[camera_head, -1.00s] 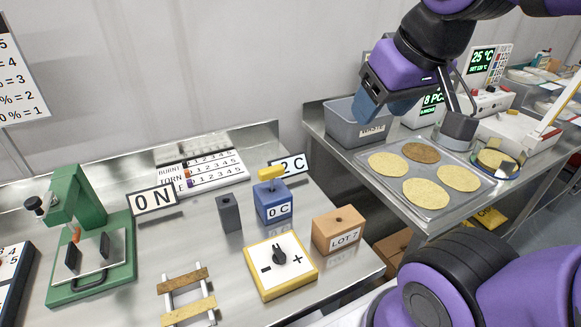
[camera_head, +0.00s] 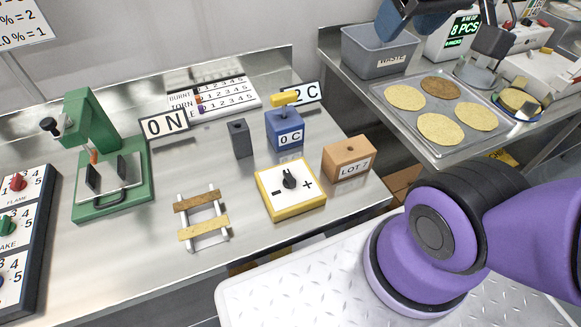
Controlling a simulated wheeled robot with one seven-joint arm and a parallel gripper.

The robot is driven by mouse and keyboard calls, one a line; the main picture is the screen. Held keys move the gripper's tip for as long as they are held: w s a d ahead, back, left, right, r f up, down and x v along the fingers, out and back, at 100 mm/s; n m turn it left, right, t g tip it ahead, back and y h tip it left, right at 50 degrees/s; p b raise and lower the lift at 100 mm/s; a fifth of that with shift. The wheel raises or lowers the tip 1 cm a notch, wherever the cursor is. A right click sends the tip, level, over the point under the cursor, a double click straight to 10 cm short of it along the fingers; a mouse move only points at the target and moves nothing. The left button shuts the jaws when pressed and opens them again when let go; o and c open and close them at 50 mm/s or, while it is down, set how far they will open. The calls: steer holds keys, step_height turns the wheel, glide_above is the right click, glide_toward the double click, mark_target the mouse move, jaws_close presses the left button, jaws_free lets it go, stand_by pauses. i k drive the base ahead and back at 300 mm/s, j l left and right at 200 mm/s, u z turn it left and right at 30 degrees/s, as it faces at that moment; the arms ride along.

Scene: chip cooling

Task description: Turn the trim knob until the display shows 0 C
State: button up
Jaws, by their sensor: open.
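The black trim knob (camera_head: 289,179) stands on a yellow-edged box (camera_head: 278,208) with a white top, marked minus on the left and plus on the right. A blue block (camera_head: 285,130) labelled "0 C", with a yellow top, stands just behind it. My gripper (camera_head: 402,18) is partly cut off at the top edge, near the waste bin and far from the knob. It is open; its fingers are only partly seen.
A brown "LOT 7" block (camera_head: 348,163) stands close right of the knob box, a dark grey block (camera_head: 239,139) to its left. A small rack (camera_head: 203,222) lies front left. The green press (camera_head: 110,170) and control panel (camera_head: 25,235) stand farther left. My purple arm fills the lower right.

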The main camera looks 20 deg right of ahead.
mark_target(289, 182)
steer(key=k+j, duration=0.15)
steer(key=j, duration=0.2)
steer(key=k+j, duration=0.15)
steer(key=j, duration=0.2)
steer(key=k+j, duration=0.1)
steer(key=j, duration=0.25)
steer(key=k+j, duration=0.15)
steer(key=j, duration=0.2)
steer(key=z, duration=0.05)
